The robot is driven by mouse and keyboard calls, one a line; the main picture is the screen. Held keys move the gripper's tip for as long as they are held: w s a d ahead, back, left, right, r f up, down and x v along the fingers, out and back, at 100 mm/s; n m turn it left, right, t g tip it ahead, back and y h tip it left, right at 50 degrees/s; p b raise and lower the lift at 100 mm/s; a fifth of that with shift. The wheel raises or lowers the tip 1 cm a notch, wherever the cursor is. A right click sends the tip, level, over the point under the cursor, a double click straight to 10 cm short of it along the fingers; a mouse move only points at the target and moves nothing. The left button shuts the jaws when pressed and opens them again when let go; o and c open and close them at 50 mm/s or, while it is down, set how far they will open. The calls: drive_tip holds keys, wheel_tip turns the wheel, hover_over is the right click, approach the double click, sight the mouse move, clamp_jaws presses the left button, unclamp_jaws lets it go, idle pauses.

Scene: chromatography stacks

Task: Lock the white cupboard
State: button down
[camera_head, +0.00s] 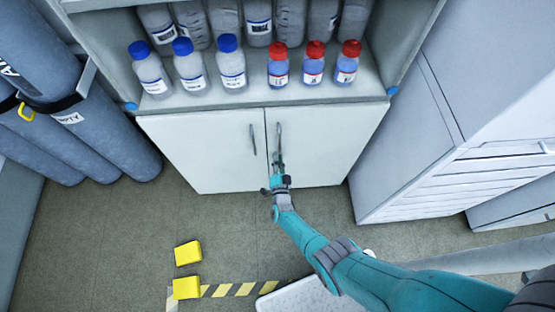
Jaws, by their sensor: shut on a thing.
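The white cupboard (203,148) stands below a shelf of bottles, with both of its doors shut. Its left door has a long upright handle (252,139). The right door has a similar handle (279,135) close to the gap between the doors. My gripper (278,165) is at the lower end of the right handle and is shut on it. The gripper's fingers are small in the picture and partly hidden by my own wrist. No lock or key is clear to see.
Bottles with blue caps (188,67) and red caps (313,66) stand on the shelf above. Gas cylinders (84,120) are at the left, a white drawer cabinet (440,185) at the right. Yellow blocks (188,253) and striped tape (245,289) lie on the floor.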

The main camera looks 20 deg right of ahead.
drive_tip(key=m, duration=0.4)
drive_tip(key=shift+d+f+m, duration=0.1)
drive_tip(key=shift+f+m, duration=0.15)
drive_tip(key=shift+m, duration=0.05)
drive_tip(key=m, duration=0.4)
drive_tip(key=shift+s+f, duration=0.1)
drive_tip(key=shift+f, duration=0.1)
drive_tip(key=shift+m, duration=0.3)
drive_tip(key=c, duration=1.2)
unclamp_jaws()
drive_tip(key=shift+c, duration=0.2)
drive_tip(key=v, duration=1.2)
drive_tip(key=shift+d, duration=0.1)
